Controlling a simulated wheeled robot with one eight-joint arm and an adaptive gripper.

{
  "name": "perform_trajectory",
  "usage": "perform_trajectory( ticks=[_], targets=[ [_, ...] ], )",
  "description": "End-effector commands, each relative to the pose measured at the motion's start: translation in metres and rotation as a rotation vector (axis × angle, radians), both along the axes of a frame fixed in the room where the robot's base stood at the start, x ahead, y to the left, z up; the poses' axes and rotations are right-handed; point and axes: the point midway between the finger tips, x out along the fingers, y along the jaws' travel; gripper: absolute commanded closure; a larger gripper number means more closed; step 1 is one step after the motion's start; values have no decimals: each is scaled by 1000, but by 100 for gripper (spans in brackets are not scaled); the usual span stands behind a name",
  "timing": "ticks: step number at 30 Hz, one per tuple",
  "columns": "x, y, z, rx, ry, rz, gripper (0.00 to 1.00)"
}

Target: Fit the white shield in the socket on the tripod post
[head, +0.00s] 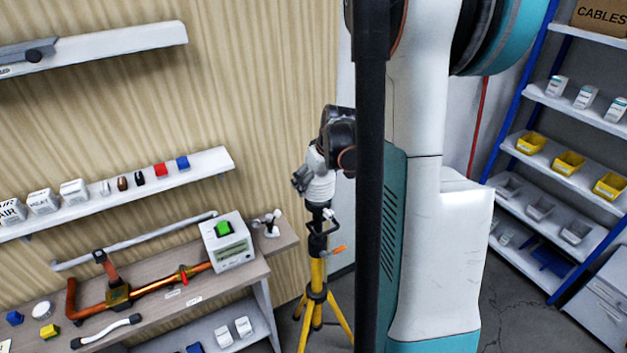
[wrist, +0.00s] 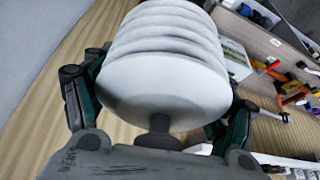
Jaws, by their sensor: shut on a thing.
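The white shield (head: 318,188) is a stack of ribbed white discs. In the head view it is upright at the top of the tripod post (head: 317,243), directly above or touching it; I cannot tell whether it is seated. My gripper (head: 302,181) is shut on the shield and partly hidden behind my arm. In the wrist view the shield (wrist: 165,75) fills the middle between the two dark fingers. The yellow tripod (head: 316,302) stands on the floor. The socket is hidden beneath the shield.
A workbench (head: 205,290) with copper pipes and a white device with a green top (head: 228,240) stands left of the tripod. A wall shelf (head: 130,192) holds small boxes above it. Storage shelves (head: 565,160) stand at the right. My arm blocks the middle of the head view.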

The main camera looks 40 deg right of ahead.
Motion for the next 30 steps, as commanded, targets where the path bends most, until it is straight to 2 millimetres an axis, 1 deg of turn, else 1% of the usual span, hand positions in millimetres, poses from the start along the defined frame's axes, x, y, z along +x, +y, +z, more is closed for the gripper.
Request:
perform_trajectory(
  ticks=[3,4,5,6,7,23,30],
  targets=[
    [0,0,0,0,0,0,51],
    [0,0,0,0,0,0,19],
    [0,0,0,0,0,0,12],
    [0,0,0,0,0,0,3],
    [0,0,0,0,0,0,0],
    [0,0,0,0,0,0,0],
    [0,0,8,0,0,0,0]
  ],
)
